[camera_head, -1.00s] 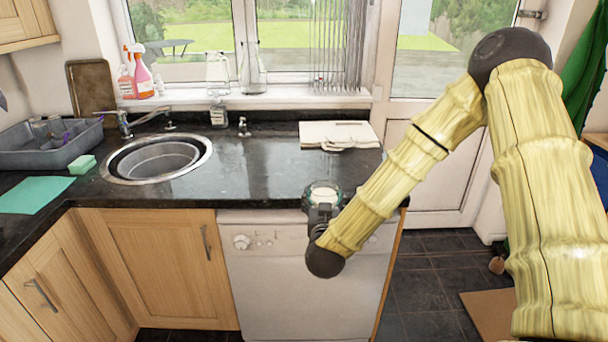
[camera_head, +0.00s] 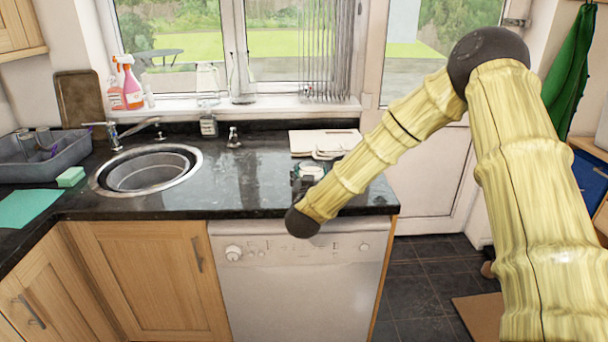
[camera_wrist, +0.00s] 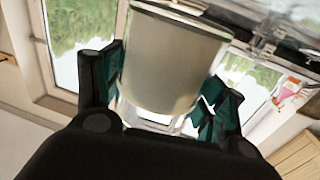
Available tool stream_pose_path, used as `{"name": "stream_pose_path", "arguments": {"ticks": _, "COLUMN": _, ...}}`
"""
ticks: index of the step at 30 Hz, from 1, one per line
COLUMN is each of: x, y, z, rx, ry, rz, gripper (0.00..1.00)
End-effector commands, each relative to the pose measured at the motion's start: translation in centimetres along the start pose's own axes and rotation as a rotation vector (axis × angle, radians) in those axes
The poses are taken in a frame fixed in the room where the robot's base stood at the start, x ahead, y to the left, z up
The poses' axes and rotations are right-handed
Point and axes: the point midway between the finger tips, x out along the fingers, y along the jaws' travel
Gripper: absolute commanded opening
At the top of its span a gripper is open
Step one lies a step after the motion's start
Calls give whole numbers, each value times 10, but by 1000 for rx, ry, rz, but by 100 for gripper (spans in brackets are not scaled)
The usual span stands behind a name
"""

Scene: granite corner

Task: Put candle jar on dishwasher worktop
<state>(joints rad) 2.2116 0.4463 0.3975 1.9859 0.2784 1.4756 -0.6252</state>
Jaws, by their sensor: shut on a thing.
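The candle jar (camera_wrist: 172,58) is a pale, cream-white cylinder that fills the upper middle of the wrist view. My gripper (camera_wrist: 165,88) is shut on it, with teal finger pads at both sides. In the head view, my gripper (camera_head: 308,172) and the pale top of the jar (camera_head: 314,168) are small and partly hidden by my arm. They appear over the front right part of the dark, glossy dishwasher worktop (camera_head: 250,180). I cannot tell whether the jar touches the worktop. The white dishwasher (camera_head: 290,285) stands below.
Pale boards or papers (camera_head: 322,141) lie on the worktop behind my gripper. A round sink (camera_head: 147,170) with a tap (camera_head: 114,136) is to the left. A small bottle (camera_head: 208,124) stands by the window. The worktop between sink and gripper is clear.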

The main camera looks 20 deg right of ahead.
Motion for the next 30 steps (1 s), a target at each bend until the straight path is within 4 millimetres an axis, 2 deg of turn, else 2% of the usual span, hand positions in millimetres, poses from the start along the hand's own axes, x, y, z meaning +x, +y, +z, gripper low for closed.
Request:
{"name": "stream_pose_path", "arguments": {"ticks": 6, "x": 38, "y": -18, "z": 2, "rx": 1, "ry": 1, "rz": 2, "gripper": 35}}
{"name": "stream_pose_path", "arguments": {"ticks": 12, "x": 57, "y": -27, "z": 5, "rx": 0, "ry": 1, "rz": 1, "gripper": 35}}
{"name": "stream_pose_path", "arguments": {"ticks": 17, "x": 60, "y": -28, "z": 8, "rx": 0, "ry": 1, "rz": 0, "gripper": 35}}
{"name": "stream_pose_path", "arguments": {"ticks": 30, "x": 59, "y": -28, "z": 40, "rx": 0, "ry": 1, "rz": 0, "gripper": 35}}
